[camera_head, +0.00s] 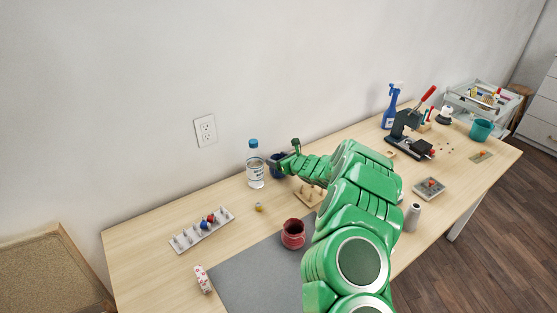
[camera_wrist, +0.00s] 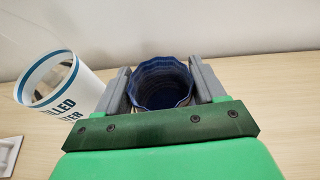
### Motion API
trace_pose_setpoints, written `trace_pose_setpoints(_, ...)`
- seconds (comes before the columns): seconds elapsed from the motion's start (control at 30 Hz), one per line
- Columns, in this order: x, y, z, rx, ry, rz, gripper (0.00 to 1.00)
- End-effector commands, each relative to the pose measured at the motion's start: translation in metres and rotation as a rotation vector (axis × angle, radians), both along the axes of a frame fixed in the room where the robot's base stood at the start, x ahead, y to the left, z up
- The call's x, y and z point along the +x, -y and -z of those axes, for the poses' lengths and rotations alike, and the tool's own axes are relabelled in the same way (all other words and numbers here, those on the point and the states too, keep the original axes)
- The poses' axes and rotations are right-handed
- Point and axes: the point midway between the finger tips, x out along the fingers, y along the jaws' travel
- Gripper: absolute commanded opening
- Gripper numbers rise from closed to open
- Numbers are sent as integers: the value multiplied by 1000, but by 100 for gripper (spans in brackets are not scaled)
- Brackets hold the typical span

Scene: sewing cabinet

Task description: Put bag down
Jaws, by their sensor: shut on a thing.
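A small dark blue bag (camera_head: 275,167) with an open, wavy rim is at the back of the table, close to the wall. In the wrist view the blue bag (camera_wrist: 161,70) sits upright between the two grey fingers, its dark inside facing up. My gripper (camera_wrist: 163,88) is shut on it, one finger on each side. In the head view my gripper (camera_head: 287,161) reaches it from the right and partly hides it. I cannot tell whether the bag's base touches the table (camera_head: 150,231).
A water bottle (camera_head: 255,165) stands just left of the bag. A white pegged rack (camera_head: 201,229) lies further left. A wooden peg board (camera_head: 309,196) is under my arm.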

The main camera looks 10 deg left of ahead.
Motion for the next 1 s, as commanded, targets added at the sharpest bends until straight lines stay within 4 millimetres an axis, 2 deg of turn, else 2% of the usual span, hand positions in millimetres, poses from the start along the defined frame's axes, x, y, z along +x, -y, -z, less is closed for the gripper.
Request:
trace_pose_setpoints(0.37,0,0,2,0,2,1,39)
trace_pose_setpoints(0.4,1,0,2,1,1,1,74)
trace_pose_setpoints(0.53,0,0,2,0,2,1,94)
trace_pose_setpoints(1.0,-1,4,-3,2,1,2,95)
